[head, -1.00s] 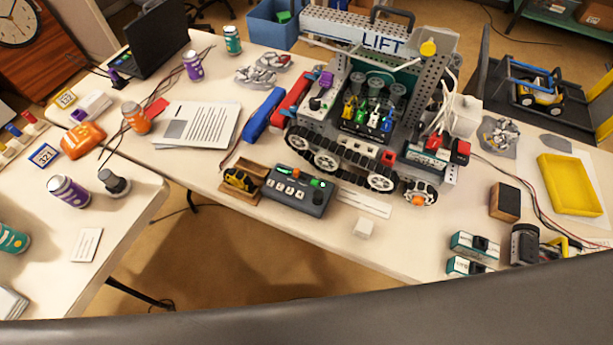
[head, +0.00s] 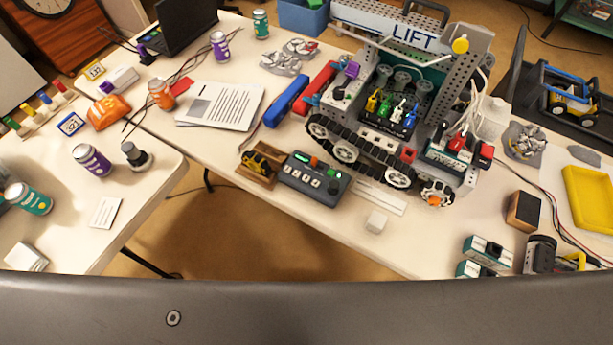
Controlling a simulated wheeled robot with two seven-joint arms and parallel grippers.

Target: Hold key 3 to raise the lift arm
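The grey key box (head: 314,179) lies near the front edge of the table, in the head view. It has a row of several white keys (head: 309,176), a green lit display and a dark round knob (head: 334,187). The key numbers are too small to read. The tracked robot with the lift arm (head: 395,37), marked LIFT, stands behind it on the table. The lift arm lies across the top of the robot. Neither of my grippers shows in the view, and nothing touches the keys.
A wooden holder with a yellow item (head: 258,166) sits left of the key box. A white cube (head: 377,221) and white strips (head: 380,197) lie to its right. A yellow tray (head: 588,199) is far right. A gap of floor separates the left table. A grey body part crosses the bottom.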

